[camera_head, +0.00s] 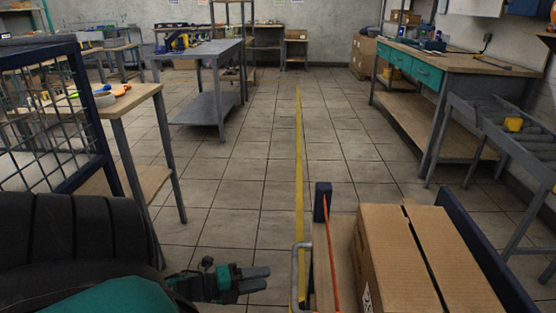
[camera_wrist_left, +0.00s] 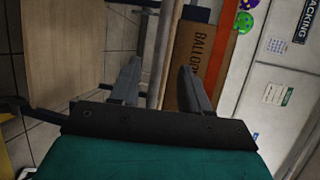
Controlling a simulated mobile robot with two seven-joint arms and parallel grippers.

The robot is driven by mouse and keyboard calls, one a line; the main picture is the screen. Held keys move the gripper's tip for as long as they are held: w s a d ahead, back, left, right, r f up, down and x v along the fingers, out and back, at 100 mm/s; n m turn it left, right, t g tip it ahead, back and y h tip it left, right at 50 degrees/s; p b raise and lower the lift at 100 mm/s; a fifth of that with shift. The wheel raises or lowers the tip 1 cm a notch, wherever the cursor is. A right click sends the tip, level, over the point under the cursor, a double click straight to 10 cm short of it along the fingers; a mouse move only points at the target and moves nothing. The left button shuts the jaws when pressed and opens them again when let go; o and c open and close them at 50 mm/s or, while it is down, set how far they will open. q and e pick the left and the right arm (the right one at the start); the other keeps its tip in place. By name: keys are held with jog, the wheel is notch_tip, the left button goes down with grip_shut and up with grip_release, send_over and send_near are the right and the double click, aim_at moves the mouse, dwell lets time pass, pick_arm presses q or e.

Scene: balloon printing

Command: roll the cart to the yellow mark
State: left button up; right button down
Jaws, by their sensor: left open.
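The cart (camera_head: 342,235) stands at the lower right, with a wooden deck, a dark blue post and a grey metal handle (camera_head: 295,265) on its left. It carries cardboard boxes (camera_head: 395,255). A yellow line (camera_head: 299,170) runs along the floor away from me, passing beside the handle. My left gripper (camera_head: 262,279) is open and empty, its fingers pointing right toward the handle with a small gap. In the left wrist view, between and beyond the open fingers (camera_wrist_left: 160,82), a grey bar and a box printed with "BALLOO" (camera_wrist_left: 190,50) show. My right gripper is out of view.
A wooden table (camera_head: 128,98) and a wire-mesh panel stand at the left. A grey table (camera_head: 205,52) stands farther back. A workbench (camera_head: 460,62) with green drawers and a roller rack (camera_head: 505,130) line the right. The tiled floor between them is clear.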

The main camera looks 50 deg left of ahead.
pick_arm(q)
jog(key=shift+v, duration=1.55)
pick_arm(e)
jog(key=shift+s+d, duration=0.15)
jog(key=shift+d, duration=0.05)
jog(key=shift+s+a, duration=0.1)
